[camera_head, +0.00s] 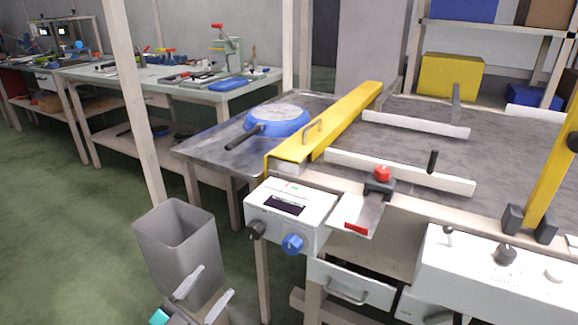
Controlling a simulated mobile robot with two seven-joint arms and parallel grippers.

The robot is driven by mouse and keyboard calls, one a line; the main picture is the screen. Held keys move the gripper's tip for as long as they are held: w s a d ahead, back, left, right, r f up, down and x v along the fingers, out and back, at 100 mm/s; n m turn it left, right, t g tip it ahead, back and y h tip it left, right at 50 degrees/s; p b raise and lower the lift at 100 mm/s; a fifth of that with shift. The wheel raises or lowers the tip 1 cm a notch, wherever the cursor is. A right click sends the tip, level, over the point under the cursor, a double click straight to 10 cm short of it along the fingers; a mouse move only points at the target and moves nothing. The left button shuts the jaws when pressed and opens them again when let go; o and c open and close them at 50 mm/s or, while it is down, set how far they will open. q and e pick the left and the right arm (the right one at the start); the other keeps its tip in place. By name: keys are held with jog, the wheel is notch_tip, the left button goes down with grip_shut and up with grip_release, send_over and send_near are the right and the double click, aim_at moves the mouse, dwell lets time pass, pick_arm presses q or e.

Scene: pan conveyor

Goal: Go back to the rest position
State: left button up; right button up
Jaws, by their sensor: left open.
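My left gripper (214,281) is low in the head view, just in front of the grey bin. Its two pale fingers are spread apart with nothing between them. My right gripper is not in view. A blue pan (274,121) with a dark handle lies on the dark table top, left of the yellow bar, well away from my left gripper.
A grey open bin (173,233) stands on the floor beside my left gripper. A yellow bar (335,117) crosses the conveyor table. Green floor is clear at left.

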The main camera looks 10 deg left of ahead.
pick_arm(q)
jog(key=s+d+f+n+g+y, duration=0.7)
jog(key=s+d+n+g, duration=0.15)
jog(key=s, duration=0.35)
jog(key=a+r+y+p, duration=0.1)
jog(key=a+r+p, duration=0.3)
jog(key=r+p, duration=0.7)
jog(key=s+p, duration=0.1)
jog(key=p, duration=0.5)
jog(key=shift+a+r, duration=0.15)
jog(key=shift+r, duration=0.15)
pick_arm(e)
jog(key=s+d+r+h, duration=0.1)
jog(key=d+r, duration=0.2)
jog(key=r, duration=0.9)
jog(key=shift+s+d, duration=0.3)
pick_arm(q)
jog(key=shift+m, duration=0.25)
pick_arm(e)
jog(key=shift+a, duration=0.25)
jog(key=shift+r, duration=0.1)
